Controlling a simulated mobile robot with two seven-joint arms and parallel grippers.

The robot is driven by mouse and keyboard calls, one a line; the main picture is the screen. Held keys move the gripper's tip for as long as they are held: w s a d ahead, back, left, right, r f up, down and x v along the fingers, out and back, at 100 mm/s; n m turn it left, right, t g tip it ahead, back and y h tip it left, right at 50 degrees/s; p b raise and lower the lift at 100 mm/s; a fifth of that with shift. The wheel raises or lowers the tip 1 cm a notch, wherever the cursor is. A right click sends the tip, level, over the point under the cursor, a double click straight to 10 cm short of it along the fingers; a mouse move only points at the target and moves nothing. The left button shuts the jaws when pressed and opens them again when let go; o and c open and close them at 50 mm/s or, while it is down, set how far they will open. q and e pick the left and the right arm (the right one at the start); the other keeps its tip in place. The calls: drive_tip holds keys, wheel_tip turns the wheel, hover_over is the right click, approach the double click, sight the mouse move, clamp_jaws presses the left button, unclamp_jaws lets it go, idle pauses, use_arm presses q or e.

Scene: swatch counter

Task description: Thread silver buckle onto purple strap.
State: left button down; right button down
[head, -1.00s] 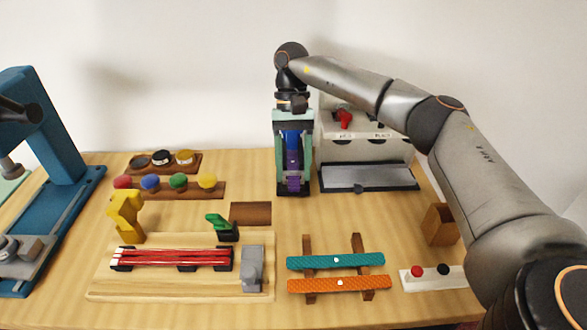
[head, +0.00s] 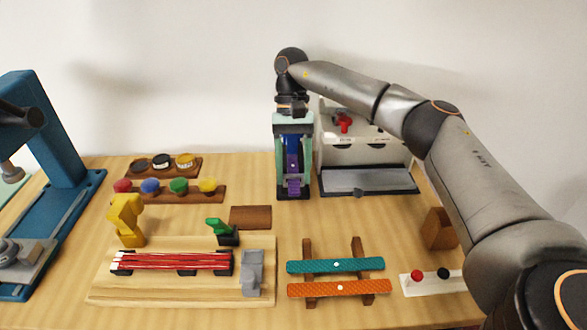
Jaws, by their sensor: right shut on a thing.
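My right gripper (head: 294,190) hangs fingers down at the back of the counter, left of the grey cabinet. It is shut on a purple piece (head: 294,166) that shows between its fingers and looks like the purple strap, with a small white dot on it. A dark blue part shows behind or above it; I cannot tell what it belongs to. I cannot make out the silver buckle for sure. A grey block (head: 252,272) stands at the right end of the wooden board. My left gripper is not in view.
Teal (head: 336,266) and orange (head: 340,288) straps lie across a wooden rack at the front. Red strips (head: 175,262) lie on the board (head: 100,289). A yellow tool (head: 126,219), a green clip (head: 218,227) and a blue press (head: 52,150) stand left. Bare counter lies centre-right.

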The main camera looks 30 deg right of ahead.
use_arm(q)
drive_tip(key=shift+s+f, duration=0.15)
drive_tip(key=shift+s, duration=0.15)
use_arm(e)
drive_tip(key=shift+c, duration=0.7)
unclamp_jaws()
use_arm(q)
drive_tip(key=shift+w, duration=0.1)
use_arm(e)
drive_tip(key=p+v, duration=0.1)
drive_tip(key=v, duration=0.5)
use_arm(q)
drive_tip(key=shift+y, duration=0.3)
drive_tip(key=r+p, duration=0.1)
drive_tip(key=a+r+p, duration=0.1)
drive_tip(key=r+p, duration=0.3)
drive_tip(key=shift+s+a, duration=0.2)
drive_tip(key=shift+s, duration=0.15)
use_arm(e)
drive_tip(key=v, duration=0.6)
drive_tip(key=shift+r, duration=0.25)
